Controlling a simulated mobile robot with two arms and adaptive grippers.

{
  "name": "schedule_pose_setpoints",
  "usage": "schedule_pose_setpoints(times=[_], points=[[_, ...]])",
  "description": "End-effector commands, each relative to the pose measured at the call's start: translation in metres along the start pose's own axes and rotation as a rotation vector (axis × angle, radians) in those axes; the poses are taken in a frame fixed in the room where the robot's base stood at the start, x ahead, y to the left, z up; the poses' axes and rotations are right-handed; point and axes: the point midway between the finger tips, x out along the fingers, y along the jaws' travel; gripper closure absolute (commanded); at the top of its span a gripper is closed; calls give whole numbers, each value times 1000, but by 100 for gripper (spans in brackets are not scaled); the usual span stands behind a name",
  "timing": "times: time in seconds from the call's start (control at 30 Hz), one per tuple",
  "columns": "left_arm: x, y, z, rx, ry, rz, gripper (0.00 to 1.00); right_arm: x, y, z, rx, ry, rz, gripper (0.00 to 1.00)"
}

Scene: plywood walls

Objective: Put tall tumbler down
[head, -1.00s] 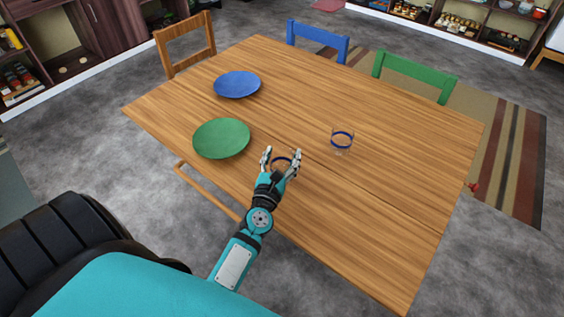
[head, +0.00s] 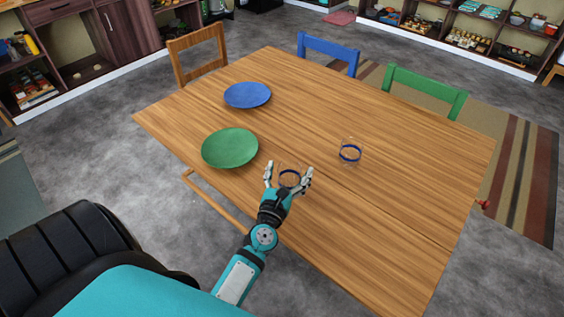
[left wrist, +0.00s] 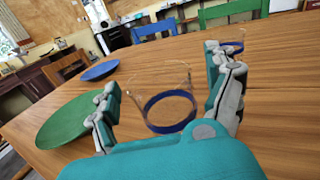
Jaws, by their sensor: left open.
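A clear tumbler with a dark blue band (head: 289,178) stands upright on the wooden table (head: 400,215) near its front edge. My left gripper (head: 289,174) is open around it, one finger on each side. In the left wrist view the tumbler (left wrist: 170,108) stands between the spread fingers of the left gripper (left wrist: 168,95), with a gap showing on both sides. A second clear glass with a blue band (head: 350,153) stands farther right on the table. My right gripper is not in view.
A green plate (head: 230,148) lies left of the gripper, and a blue plate (head: 247,95) lies behind it. Wooden (head: 198,55), blue (head: 329,50) and green (head: 425,90) chairs stand along the table's far sides. The table's right part is clear.

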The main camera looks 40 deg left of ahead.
Motion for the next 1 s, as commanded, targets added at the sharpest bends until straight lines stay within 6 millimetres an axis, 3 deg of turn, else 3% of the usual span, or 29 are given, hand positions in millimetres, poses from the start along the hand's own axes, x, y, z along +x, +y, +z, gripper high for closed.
schedule_pose_setpoints(times=[0.3,0.5,1.0], points=[[-70,0,-5,1,3,0,13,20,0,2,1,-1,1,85],[-99,0,-3,0,2,-1,13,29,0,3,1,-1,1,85],[-108,0,0,-1,0,0,13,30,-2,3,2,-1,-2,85]])
